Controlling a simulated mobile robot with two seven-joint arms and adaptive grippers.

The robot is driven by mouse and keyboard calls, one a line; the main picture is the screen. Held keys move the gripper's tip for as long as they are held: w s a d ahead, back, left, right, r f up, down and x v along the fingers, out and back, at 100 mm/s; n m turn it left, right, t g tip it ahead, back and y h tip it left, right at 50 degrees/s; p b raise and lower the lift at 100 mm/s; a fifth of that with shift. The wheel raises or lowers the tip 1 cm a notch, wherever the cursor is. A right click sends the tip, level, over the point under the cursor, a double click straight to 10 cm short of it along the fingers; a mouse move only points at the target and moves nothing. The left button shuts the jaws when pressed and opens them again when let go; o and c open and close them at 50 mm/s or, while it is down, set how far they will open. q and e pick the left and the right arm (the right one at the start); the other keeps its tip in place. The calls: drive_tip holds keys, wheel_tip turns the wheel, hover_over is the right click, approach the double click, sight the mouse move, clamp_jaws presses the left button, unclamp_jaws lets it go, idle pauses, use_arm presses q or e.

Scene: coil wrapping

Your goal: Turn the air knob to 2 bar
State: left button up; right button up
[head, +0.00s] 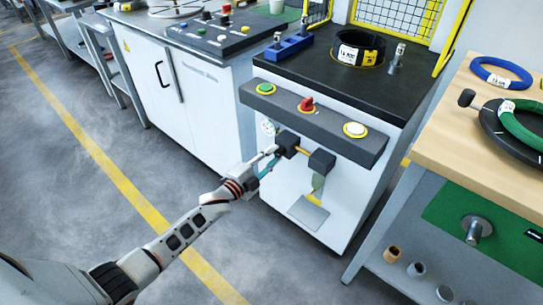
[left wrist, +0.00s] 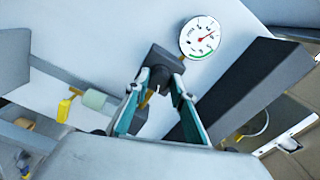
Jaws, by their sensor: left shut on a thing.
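The air knob (left wrist: 158,77) is a dark round knob on a black block on the front of the white machine. My left gripper (left wrist: 157,88) is shut on it, one teal-lined finger on each side. In the head view the left gripper (head: 275,158) reaches the black regulator block (head: 287,144) below the button bar, and the knob is mostly hidden by the fingers. A round white pressure gauge (left wrist: 200,39) with a red needle and green arc sits beside the block. It also shows in the head view (head: 268,127), partly hidden. The reading is too small to tell. My right gripper is not in view.
A dark bar (head: 313,122) with a green button, red switch and white button juts out above the knob. A second black block (head: 321,161) is to the right. A black coil (head: 358,48) lies on the machine top. A wooden bench (head: 451,108) stands at right.

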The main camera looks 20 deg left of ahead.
use_arm(q)
drive_tip(key=n, duration=0.3)
drive_tip(key=n+p, duration=0.1)
drive_tip(key=n, duration=0.1)
drive_tip(key=shift+d+n, duration=0.1)
drive_tip(key=shift+n, duration=0.2)
drive_tip(key=n, duration=0.2)
drive_tip(key=shift+n, duration=0.4)
drive_tip(key=n, duration=0.3)
drive_tip(key=shift+p, duration=0.4)
drive_tip(key=shift+d+f+n, duration=0.1)
drive_tip(key=shift+f+n, duration=0.05)
drive_tip(key=shift+n, duration=1.15)
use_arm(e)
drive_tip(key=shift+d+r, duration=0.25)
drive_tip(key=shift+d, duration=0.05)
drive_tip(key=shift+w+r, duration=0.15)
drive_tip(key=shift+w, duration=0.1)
use_arm(q)
drive_tip(key=o, duration=1.1)
